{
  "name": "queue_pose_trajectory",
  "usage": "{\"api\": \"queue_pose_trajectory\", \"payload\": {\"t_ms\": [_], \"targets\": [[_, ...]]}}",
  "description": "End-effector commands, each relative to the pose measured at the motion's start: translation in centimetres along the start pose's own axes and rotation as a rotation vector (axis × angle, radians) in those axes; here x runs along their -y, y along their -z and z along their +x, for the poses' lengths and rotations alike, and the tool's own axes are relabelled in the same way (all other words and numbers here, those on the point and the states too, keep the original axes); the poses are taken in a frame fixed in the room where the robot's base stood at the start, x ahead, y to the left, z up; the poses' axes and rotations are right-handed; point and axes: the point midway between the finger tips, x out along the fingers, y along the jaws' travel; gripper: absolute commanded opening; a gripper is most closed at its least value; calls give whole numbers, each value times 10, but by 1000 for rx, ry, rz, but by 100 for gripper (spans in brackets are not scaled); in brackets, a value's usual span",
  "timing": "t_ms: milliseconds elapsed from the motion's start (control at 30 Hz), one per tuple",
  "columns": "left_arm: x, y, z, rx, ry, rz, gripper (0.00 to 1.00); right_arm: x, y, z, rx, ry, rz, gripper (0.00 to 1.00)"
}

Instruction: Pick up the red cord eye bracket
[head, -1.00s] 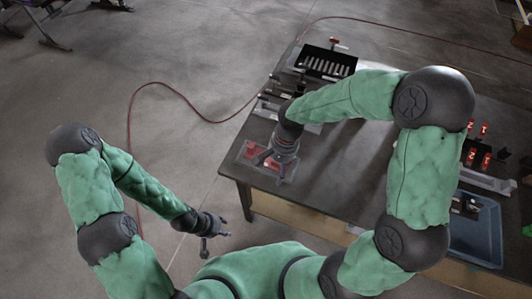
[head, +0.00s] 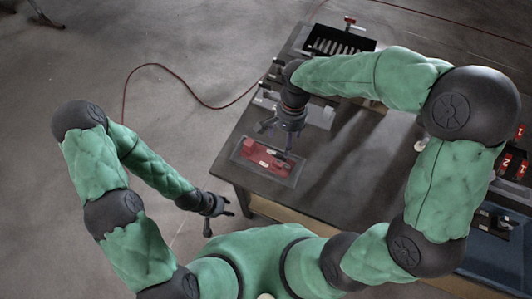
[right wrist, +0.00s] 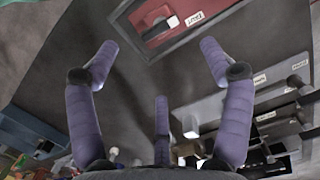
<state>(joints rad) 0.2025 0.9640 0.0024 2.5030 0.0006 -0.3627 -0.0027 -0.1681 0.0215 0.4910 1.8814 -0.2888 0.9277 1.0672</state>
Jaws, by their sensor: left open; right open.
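A shallow grey-rimmed tray (head: 237,156) lies near the table's near left corner in the head view. Its inside holds red material (head: 259,153) with pale labels; I cannot make out a separate red cord eye bracket there. The right wrist view shows part of this red area (right wrist: 150,34) at the top, with a small pale block on it. My right gripper (head: 276,140) is open and empty, above the tray's far side, its fingers apart in the right wrist view (right wrist: 157,48). My left gripper (head: 219,211) is open and empty, off the table's left edge.
A black slotted box (head: 340,43) stands at the table's far end. Grey fixtures (head: 318,113) sit behind my right gripper. Red labelled parts (head: 515,164) stand at the right. The table middle (head: 345,160) is clear. A red hose (head: 160,66) crosses the floor.

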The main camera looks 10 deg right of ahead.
Motion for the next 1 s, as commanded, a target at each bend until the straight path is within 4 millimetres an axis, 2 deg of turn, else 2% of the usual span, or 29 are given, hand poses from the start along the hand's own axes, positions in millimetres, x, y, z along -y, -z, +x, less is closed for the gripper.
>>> {"api": "queue_pose_trajectory", "payload": {"t_ms": [100,300,567,833,1000], "targets": [[2,0,5,0,0,0,42,-1,-1,19,4,-4,0,80],[4,0,11,0,0,0,42,0,-1,45,2,-3,-1,80],[5,0,14,0,0,0,42,1,-1,58,2,-2,-1,80],[10,1,27,0,0,0,42,4,-4,94,3,-4,-1,80],[10,1,29,0,0,0,42,5,-4,103,1,-1,0,80]]}}
